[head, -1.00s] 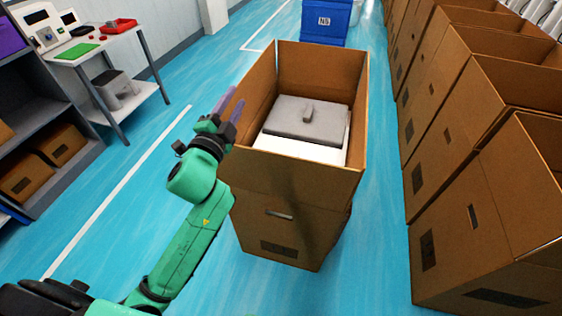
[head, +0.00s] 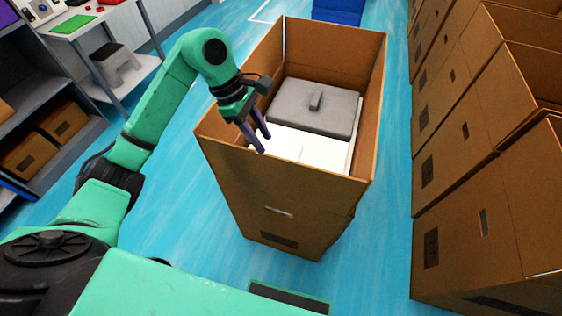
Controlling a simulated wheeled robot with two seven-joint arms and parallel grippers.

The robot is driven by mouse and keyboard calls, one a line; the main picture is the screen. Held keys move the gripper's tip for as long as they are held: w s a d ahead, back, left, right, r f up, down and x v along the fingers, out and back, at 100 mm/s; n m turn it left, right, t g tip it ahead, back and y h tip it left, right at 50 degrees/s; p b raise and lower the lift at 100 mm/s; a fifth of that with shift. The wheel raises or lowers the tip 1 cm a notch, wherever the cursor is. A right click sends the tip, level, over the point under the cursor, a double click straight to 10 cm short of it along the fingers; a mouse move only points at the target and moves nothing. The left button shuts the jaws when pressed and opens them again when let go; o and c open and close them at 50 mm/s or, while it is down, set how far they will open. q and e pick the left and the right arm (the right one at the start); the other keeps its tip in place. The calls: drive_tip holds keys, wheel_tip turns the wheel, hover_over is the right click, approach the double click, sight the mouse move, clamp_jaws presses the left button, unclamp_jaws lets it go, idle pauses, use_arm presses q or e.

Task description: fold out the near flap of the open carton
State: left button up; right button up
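The open brown carton (head: 285,210) stands on the floor in the middle of the head view, with its flaps standing upright. The near flap (head: 240,165) rises as the front wall's upper part. Inside lie a grey lidded part (head: 315,108) and white pieces (head: 300,143). My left gripper (head: 264,144) points down at the near flap's top edge, left of its middle, on the inner side in the picture. Its two purple fingers are apart with nothing seen between them. I cannot tell whether they touch the flap. My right gripper is not in view.
A row of brown cartons (head: 465,160) stands along the right, with a strip of blue floor (head: 393,190) between. A blue bin (head: 338,10) stands behind.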

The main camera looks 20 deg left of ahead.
use_arm(q)
drive_tip(key=p, duration=0.3)
hover_over(278, 179)
wheel_tip(278, 179, down, 11)
drive_tip(key=shift+d, duration=0.3)
drive_tip(key=shift+w, duration=0.1)
clamp_jaws()
drive_tip(key=shift+r, duration=0.1)
idle(0.5)
